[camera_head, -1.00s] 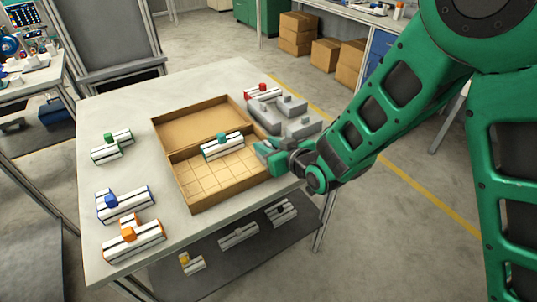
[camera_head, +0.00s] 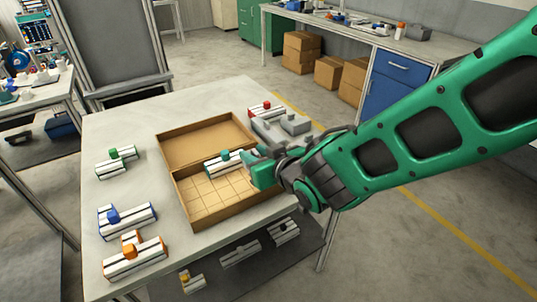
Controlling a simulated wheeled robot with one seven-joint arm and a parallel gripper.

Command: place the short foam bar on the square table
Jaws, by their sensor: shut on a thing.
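A white, dark-striped bar with a teal knob (camera_head: 224,160), which I take for the short foam bar, is over the gridded half of the open cardboard box. My gripper (camera_head: 257,168) is at its right end, over the box's right side, and is shut. The fingers hide that end, so the grip itself is not clear. I cannot tell whether the bar touches the box floor. The pale grey table (camera_head: 130,205), taken for the square table, carries the box (camera_head: 192,215). Its left part has bare room.
Bars with green (camera_head: 115,160), blue (camera_head: 127,220) and orange (camera_head: 134,260) knobs lie along the table's left side. A red-knobbed bar (camera_head: 265,110) and a grey fixture (camera_head: 283,128) are at the right back. Several more bars lie on the dark lower shelf (camera_head: 235,280).

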